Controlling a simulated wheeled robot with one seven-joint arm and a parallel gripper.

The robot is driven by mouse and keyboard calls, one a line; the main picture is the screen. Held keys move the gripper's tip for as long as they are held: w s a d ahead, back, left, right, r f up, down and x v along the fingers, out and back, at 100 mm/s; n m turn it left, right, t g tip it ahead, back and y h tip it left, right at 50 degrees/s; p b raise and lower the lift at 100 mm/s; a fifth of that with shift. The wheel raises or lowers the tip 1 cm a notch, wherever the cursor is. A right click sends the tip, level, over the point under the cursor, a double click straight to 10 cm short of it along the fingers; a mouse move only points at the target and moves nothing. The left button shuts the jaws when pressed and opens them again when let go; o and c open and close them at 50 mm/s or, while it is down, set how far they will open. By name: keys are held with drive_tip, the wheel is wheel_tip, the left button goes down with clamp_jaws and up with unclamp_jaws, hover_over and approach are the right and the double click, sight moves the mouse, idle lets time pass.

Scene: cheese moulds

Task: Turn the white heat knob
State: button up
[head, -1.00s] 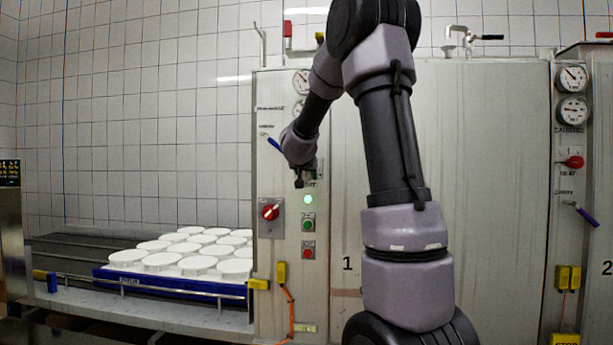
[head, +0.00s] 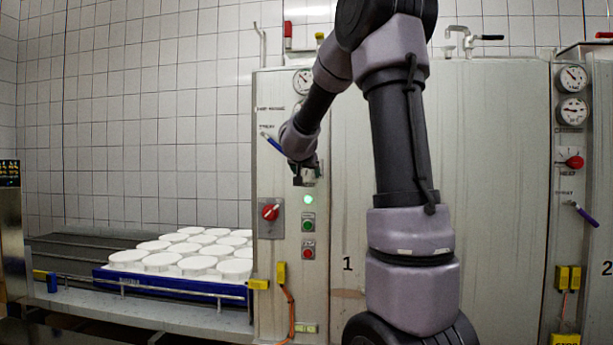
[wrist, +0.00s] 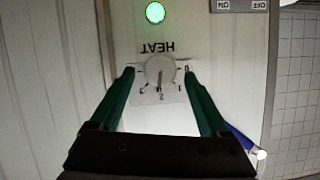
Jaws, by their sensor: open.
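The white heat knob (wrist: 160,70) shows in the wrist view on a pale panel, with a dial of numbers around it and the word HEAT, upside down in this view. My gripper (wrist: 160,82) is open, its two green fingers apart on either side of the knob's dial. Whether the fingers touch the knob or panel I cannot tell. In the head view my gripper (head: 304,181) is at the front panel of cabinet 1, just above the lit green lamp (head: 308,199). The knob is hidden there behind my gripper.
Near my gripper are a red rotary switch (head: 270,212), a green button (head: 308,223) and a red button (head: 308,253). A blue-handled lever (head: 271,143) is to its left. White moulds (head: 190,250) stand in a blue tray at the lower left. Cabinet 2 has a red knob (head: 574,162).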

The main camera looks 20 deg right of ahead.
drive_tip(key=v, duration=0.8)
drive_tip(key=s+a+r+n+t+y, duration=0.2)
drive_tip(key=s+a+n+y, duration=0.2)
drive_tip(key=s+a+y, duration=0.75)
drive_tip(key=s+a+f+g+h, duration=0.1)
drive_tip(key=s+f+g, duration=0.2)
drive_tip(key=s+f, duration=0.3)
drive_tip(key=s+a+f+g+h, duration=0.1)
drive_tip(key=s+f+g, duration=0.2)
drive_tip(key=s+f, duration=0.3)
drive_tip(key=s, duration=0.5)
drive_tip(key=shift+g+h, duration=0.35)
drive_tip(key=shift+g, duration=0.05)
drive_tip(key=shift+f, duration=0.15)
idle(3.8)
